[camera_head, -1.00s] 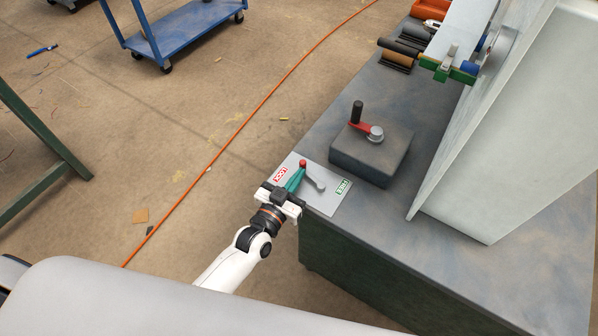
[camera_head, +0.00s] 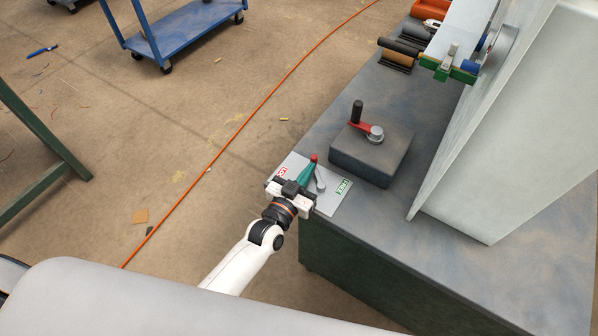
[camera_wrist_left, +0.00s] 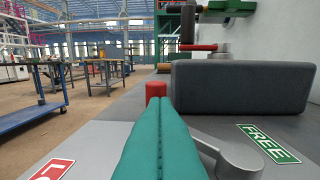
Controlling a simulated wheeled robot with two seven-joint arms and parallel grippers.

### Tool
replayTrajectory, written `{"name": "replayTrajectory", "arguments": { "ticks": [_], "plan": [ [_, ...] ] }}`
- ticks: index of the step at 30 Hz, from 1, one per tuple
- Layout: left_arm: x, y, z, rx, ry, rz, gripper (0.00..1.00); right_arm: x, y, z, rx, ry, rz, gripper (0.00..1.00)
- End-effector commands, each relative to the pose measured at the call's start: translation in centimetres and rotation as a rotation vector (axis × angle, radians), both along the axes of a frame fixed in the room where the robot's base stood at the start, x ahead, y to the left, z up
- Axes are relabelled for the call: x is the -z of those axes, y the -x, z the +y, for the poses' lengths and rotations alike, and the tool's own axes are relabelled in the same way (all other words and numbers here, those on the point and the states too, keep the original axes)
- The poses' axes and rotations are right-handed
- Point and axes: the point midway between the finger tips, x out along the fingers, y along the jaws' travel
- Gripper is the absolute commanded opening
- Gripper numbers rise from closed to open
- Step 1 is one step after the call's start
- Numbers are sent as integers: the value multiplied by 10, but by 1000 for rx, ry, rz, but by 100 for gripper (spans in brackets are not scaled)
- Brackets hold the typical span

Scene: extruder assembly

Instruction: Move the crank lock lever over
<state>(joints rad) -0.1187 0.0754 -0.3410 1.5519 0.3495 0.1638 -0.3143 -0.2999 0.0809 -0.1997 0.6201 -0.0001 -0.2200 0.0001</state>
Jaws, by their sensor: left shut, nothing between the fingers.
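The crank lock lever is a grey arm on a round hub (camera_head: 320,186) with a red knob (camera_head: 314,158) at its far end. It sits on a light plate (camera_head: 331,204) with a red LOCK label (camera_head: 282,171) and a green FREE label (camera_head: 343,187). My left gripper (camera_head: 309,171) is shut and empty, its teal fingers against or close beside the lever's left side. In the left wrist view the red knob (camera_wrist_left: 156,89) shows just beyond the fingertips (camera_wrist_left: 160,112); the fingers hide part of the lever arm. My right gripper is not in view.
Behind the plate stands a dark block (camera_head: 372,153) with a red crank (camera_head: 360,125) and black handle. A large pale panel (camera_head: 500,130) rises at the right of the bench. The bench top (camera_head: 440,245) in front is clear.

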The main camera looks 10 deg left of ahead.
Motion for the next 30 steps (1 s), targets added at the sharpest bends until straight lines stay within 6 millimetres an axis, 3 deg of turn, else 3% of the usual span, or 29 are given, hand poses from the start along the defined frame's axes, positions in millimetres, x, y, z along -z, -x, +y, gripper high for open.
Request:
{"name": "replayTrajectory", "arguments": {
  "ticks": [17,30],
  "plan": [
    [-1,-6,-5,-1,0,-1,0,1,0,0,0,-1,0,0],
    [-2,21,3,-1,-2,2,0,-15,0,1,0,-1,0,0]
  ]
}}
